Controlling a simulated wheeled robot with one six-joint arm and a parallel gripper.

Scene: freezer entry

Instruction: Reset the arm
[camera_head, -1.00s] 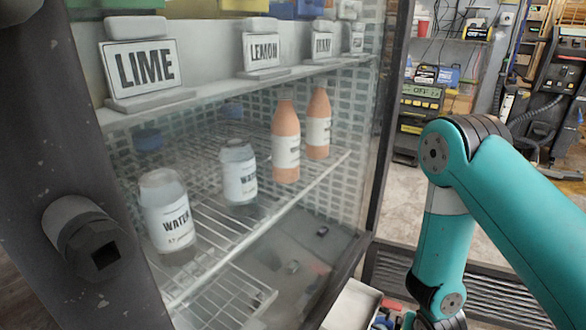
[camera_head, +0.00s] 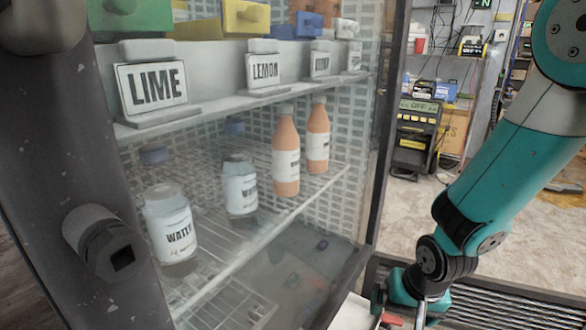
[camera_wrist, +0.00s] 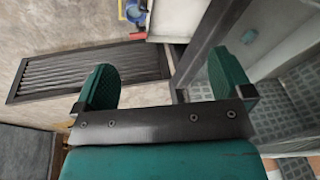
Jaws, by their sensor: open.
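My gripper (camera_wrist: 162,88) shows in the wrist view with its two green fingers spread wide apart and nothing between them. In the head view my teal arm comes down the right side, and the wrist end is low at the bottom, outside the freezer and beside a white tray or box (camera_head: 352,314). The fingertips are not clear in the head view. In the wrist view a dark floor grate (camera_wrist: 90,72) lies to the left beyond the left finger.
The glass-fronted freezer holds water bottles (camera_head: 170,222) and orange bottles (camera_head: 286,155) on a wire shelf, below signs such as LIME (camera_head: 154,86). Its dark door frame (camera_head: 390,120) stands left of my arm. Open floor (camera_head: 405,215) and a yellow-black machine (camera_head: 414,135) lie behind.

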